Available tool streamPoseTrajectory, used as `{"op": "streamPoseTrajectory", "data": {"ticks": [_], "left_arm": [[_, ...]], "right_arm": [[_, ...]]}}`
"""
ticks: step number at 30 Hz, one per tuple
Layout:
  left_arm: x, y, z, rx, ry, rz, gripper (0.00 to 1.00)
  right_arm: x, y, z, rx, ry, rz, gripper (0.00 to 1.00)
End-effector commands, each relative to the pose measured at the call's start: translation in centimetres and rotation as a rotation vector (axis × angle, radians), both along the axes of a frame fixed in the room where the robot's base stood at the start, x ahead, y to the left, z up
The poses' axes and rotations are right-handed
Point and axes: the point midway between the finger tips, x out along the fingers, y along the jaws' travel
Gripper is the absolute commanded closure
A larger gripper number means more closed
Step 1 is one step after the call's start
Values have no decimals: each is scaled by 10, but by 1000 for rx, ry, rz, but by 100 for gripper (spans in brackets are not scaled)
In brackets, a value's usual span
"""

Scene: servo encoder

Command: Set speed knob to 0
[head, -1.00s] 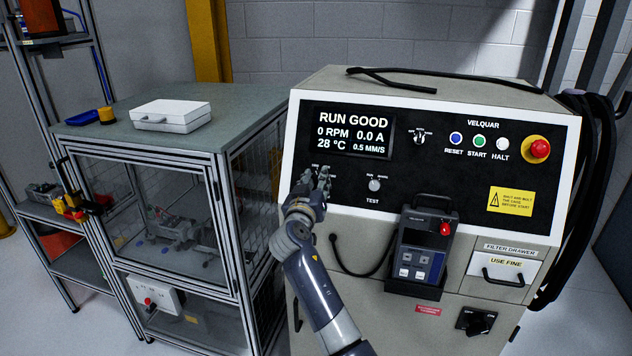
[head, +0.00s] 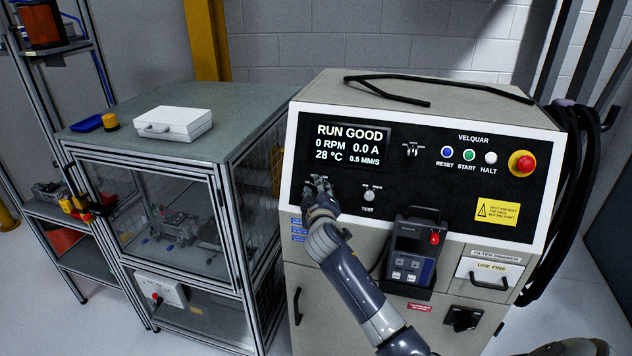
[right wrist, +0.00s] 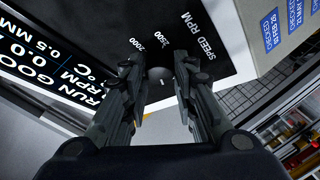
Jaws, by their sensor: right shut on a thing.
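The speed knob (right wrist: 160,76) is a small dark round knob on the black control panel. In the head view my right gripper (head: 320,184) is at the panel under the display and hides the knob. The display (head: 349,145) reads RUN GOOD, 0 RPM, 0.0 A. My left gripper is not in view.
The TEST knob (head: 369,196) is just right of my gripper. A handheld pendant (head: 413,250) hangs in a holder below. Reset, start and halt buttons and a red stop button (head: 522,163) are farther right. A caged bench (head: 180,160) stands at left.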

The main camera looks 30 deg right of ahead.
Motion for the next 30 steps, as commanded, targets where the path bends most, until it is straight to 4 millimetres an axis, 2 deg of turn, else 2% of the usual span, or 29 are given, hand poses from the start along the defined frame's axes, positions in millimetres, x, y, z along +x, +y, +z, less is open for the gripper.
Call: {"op": "streamPoseTrajectory", "data": {"ticks": [5,30], "left_arm": [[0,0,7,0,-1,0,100],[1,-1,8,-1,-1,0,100]], "right_arm": [[-1,-3,3,-105,117,72,98],[1,-6,9,-556,649,402,98]]}}
